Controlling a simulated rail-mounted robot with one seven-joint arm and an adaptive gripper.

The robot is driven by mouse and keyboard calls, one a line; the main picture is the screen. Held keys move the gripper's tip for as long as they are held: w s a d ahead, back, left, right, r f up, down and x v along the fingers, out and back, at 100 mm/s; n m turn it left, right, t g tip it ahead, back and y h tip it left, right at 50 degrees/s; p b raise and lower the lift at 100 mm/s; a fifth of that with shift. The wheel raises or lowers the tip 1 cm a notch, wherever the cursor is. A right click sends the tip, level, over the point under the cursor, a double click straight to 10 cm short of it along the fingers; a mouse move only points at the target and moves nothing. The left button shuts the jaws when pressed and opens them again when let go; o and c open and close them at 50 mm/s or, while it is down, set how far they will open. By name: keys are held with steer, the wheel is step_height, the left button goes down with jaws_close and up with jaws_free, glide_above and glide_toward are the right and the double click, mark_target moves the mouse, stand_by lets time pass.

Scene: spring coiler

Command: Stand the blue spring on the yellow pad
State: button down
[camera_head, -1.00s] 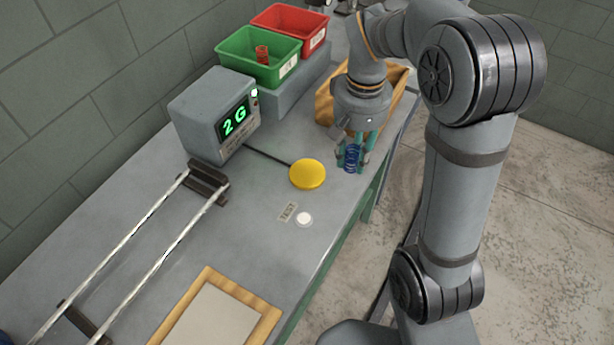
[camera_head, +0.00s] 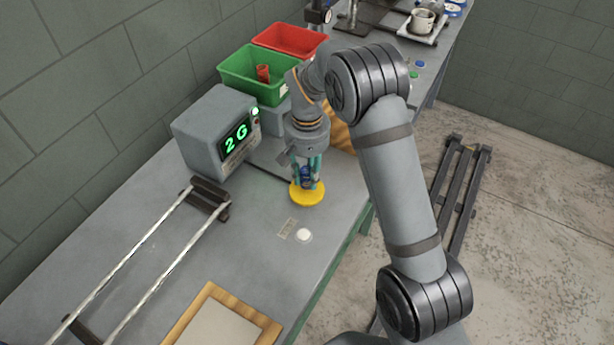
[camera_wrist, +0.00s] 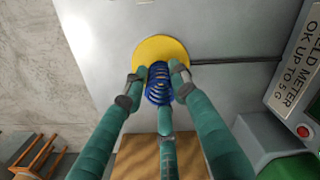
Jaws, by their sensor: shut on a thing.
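The blue spring (camera_head: 306,176) is held upright between the fingers of my gripper (camera_head: 306,170). It hangs over or on the yellow pad (camera_head: 306,197), a round disc on the bench; I cannot tell whether its lower end touches the pad. In the wrist view the blue spring (camera_wrist: 159,84) is gripped by the teal fingers of my gripper (camera_wrist: 155,88), and the yellow pad (camera_wrist: 160,53) shows behind it, partly hidden by spring and fingers.
A grey meter box (camera_head: 215,130) reading "2 G" stands left of the pad, joined by a cable. A green bin (camera_head: 255,85) with an orange spring and a red bin (camera_head: 290,40) stand behind. A white button (camera_head: 304,235) and twin rails (camera_head: 140,255) lie nearer.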

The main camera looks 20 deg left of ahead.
mark_target(307, 170)
steer(key=shift+f, duration=0.75)
steer(key=shift+f, duration=0.25)
steer(key=c, duration=1.4)
jaws_free()
steer(key=shift+r, duration=0.15)
step_height(307, 170, up, 12)
steer(key=shift+r, duration=0.1)
steer(key=shift+c, duration=1.2)
